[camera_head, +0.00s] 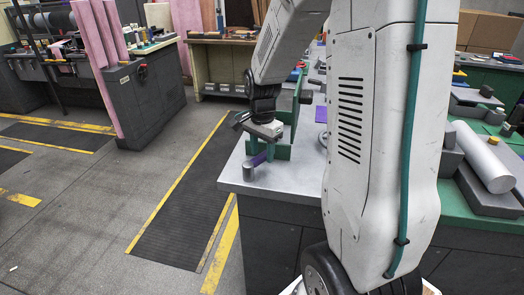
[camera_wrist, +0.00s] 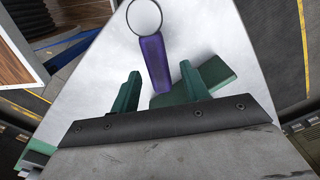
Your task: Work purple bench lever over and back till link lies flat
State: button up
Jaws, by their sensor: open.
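The purple lever (camera_wrist: 153,62) lies in the wrist view as a narrow bar, running from a round light end piece (camera_wrist: 144,18) at the top down toward my gripper. In the head view a short purple part of it (camera_head: 258,159) shows beside a small grey cylinder (camera_head: 248,172) at the bench corner. My gripper (camera_wrist: 158,88) is open, its two green fingers on either side of the lever's near end. No contact can be made out. In the head view my gripper (camera_head: 262,140) is above the bench corner. I cannot make out the link.
A green block (camera_wrist: 215,74) lies right of the lever, close to the right finger. Green upright parts (camera_head: 284,151) stand beside my gripper on the pale bench top (camera_head: 289,182). Another purple piece (camera_head: 321,114) lies farther back. Floor left of the bench is clear.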

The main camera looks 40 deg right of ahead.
aim_at(262, 154)
notch_tip(262, 154, up, 8)
jog(key=shift+f, duration=0.15)
dwell(0.6)
jog(key=shift+d, duration=0.3)
jog(key=shift+f, duration=4)
grip_shut()
